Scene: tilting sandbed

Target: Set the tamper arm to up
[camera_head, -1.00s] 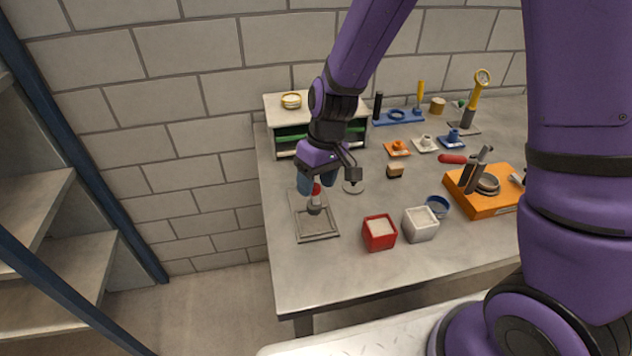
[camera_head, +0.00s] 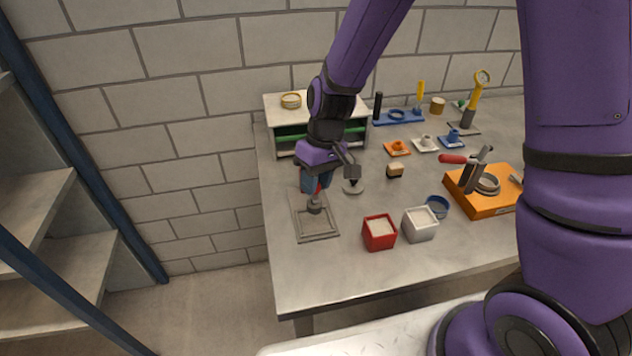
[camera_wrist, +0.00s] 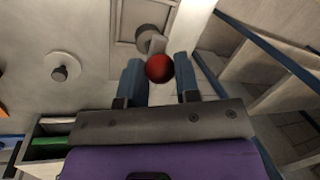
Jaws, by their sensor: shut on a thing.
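A grey fixture has a flat framed plate (camera_head: 317,228) at the left of the table, with a round grey piece (camera_head: 314,206) at its far end. A red ball knob (camera_head: 319,189) shows just beyond that piece, and it also shows in the wrist view (camera_wrist: 159,68). This looks like the tamper arm's knob; the arm below it is mostly hidden, so its angle cannot be told. My gripper (camera_head: 315,187) points down, with its two blue fingers shut on the red knob. In the wrist view, the fingers of my gripper (camera_wrist: 160,72) flank the knob.
A red bin (camera_head: 379,233) and a white bin (camera_head: 420,225) stand to the right. A pale disc with a dark knob (camera_head: 353,187) lies close beside my gripper. A low shelf (camera_head: 275,131) stands behind. An orange base (camera_head: 497,205) is farther right. The table front is clear.

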